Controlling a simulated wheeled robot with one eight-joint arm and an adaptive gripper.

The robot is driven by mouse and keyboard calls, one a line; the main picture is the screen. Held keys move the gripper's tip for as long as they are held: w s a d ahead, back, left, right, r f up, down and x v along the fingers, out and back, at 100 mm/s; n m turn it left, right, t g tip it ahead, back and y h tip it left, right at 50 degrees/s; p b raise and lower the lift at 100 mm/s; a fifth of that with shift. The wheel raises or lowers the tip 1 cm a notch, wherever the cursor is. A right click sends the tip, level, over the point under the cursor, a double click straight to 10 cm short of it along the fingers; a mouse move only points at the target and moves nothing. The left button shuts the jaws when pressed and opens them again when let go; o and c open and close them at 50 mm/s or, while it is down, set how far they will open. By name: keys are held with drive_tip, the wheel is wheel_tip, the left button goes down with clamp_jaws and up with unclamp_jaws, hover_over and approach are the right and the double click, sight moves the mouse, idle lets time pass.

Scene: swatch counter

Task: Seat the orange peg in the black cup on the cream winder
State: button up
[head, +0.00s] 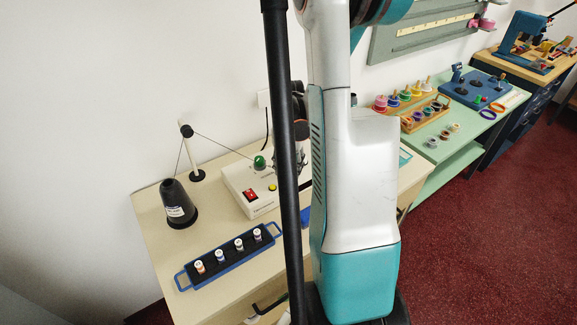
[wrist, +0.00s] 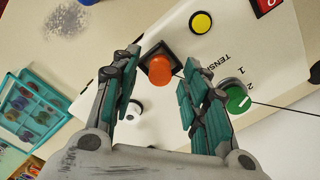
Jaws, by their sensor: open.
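In the wrist view an orange peg (wrist: 158,67) stands at the black square cup (wrist: 148,62) on the cream winder (wrist: 212,58). The peg looks upright in the cup, seen from above at a slant; how deep it sits I cannot tell. My gripper (wrist: 157,85) is open, with a finger on each side of the peg and clear space between fingers and peg. In the head view the winder (head: 236,190) shows left of my arm. The cup and orange peg are hidden there behind my arm and a dark post.
The winder carries a green tension knob (wrist: 237,100) with a thread, a yellow button (wrist: 201,22), a red switch (head: 251,195) and a white ring-shaped part (wrist: 133,111). A black thread cone (head: 178,205) and a blue-handled rack (head: 228,257) stand nearby. A teal bobbin box (wrist: 32,110) lies left.

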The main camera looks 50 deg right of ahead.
wheel_tip(320, 180, up, 12)
idle(0.6)
idle(0.5)
